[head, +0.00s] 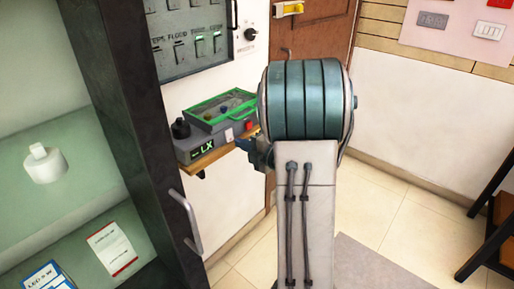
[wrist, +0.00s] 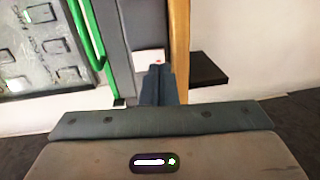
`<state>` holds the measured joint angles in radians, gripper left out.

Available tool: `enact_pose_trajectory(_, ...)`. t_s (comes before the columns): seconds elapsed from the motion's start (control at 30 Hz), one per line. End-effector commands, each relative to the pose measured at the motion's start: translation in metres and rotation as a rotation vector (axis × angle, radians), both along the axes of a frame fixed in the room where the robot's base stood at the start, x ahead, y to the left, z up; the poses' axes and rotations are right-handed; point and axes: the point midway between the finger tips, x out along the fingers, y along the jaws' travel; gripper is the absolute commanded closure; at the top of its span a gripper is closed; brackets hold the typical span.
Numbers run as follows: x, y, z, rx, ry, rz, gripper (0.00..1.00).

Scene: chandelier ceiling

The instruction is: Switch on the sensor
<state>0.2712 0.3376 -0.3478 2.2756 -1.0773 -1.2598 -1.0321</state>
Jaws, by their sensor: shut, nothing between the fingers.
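My gripper (head: 246,149) is at the box's right end, partly hidden by my arm. In the wrist view my gripper (wrist: 157,72) is shut and empty, its tips close to the grey casing (wrist: 145,30). I cannot tell whether they touch it. A small reddish mark shows just beyond them.
A wall panel of switches (head: 190,30) with a knob hangs above the shelf (head: 208,156). An open dark-framed cabinet (head: 125,120) stands at the left. A wooden door (head: 310,35) is behind my arm. Tiled floor is clear at the right, before a dark rack (head: 495,225).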

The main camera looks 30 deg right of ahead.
Motion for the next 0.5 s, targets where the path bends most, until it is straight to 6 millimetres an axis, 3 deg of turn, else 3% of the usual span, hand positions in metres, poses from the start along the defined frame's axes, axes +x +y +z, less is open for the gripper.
enact_pose_trajectory(0.2, 0.018, 0.007, -0.002, -0.001, 0.001, 0.0, 1.0)
enact_pose_trajectory(0.5, 0.02, 0.008, -0.003, -0.001, 0.001, -0.001, 1.0)
